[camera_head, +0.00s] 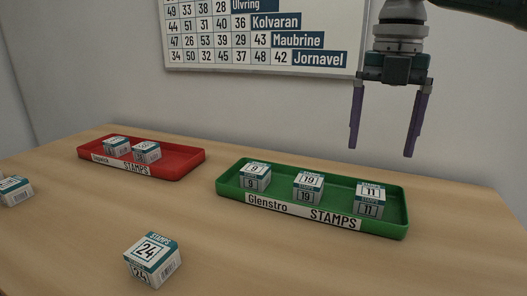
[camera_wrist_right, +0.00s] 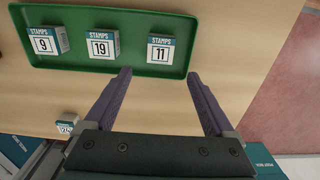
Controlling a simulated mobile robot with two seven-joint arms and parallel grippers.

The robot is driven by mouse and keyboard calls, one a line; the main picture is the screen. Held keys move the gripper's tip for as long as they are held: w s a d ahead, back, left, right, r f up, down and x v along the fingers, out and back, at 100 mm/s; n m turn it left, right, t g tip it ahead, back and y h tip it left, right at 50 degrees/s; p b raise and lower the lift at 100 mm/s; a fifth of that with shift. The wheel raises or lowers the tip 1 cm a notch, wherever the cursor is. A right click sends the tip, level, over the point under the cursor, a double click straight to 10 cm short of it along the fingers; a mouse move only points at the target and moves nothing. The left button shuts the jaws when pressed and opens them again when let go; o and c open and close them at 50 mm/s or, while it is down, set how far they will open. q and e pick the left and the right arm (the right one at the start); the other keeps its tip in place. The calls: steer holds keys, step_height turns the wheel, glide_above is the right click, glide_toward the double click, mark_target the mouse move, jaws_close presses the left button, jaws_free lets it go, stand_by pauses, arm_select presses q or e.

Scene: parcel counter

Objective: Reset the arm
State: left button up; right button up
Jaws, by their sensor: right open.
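My right gripper (camera_head: 384,152) is open and empty, with its two purple fingers pointing down above the right part of the green tray (camera_head: 295,208). In the right wrist view my right gripper (camera_wrist_right: 160,74) shows its fingers spread apart, with nothing between them. The green tray, labelled Glenstro STAMPS, holds stamp box 9 (camera_head: 255,177), stamp box 19 (camera_head: 308,187) and stamp box 11 (camera_head: 370,200) in a row. Box 11 (camera_wrist_right: 161,50) is the closest to the fingers in the right wrist view and is apart from them. My left gripper is not in view.
A red STAMPS tray (camera_head: 182,165) with two boxes stands at the back left. Stamp box 24 (camera_head: 152,261) sits on the wooden table (camera_head: 75,230) in front, and another box (camera_head: 15,191) is at the left edge. A number chart (camera_head: 260,40) hangs on the wall.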

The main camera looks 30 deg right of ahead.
steer(key=shift+r, duration=0.9)
steer(key=s+a+f+m+p, duration=0.2)
steer(key=a, duration=0.4)
steer(key=s+a+f+m+p, duration=0.2)
steer(key=s+a+f+p, duration=0.1)
steer(key=a, duration=0.3)
steer(key=s+a+f+m+t+p, duration=0.1)
steer(key=s+a+f+m+p, duration=0.1)
steer(key=a, duration=0.3)
steer(key=shift+s+a+f+y+p, duration=0.25)
steer(key=shift+a+f+p, duration=0.2)
steer(key=shift+p, duration=0.3)
steer(key=s+a+r+m+t+y+p, duration=0.15)
steer(key=s+a+r+m+p, duration=0.3)
steer(key=s+m, duration=0.45)
steer(key=s+d+r+m+t+h+p, duration=0.15)
steer(key=s+d+r+m+p, duration=0.25)
steer(key=m, duration=0.5)
step_height(320, 180, up, 37)
steer(key=p, duration=3.6)
steer(key=shift+a, duration=0.25)
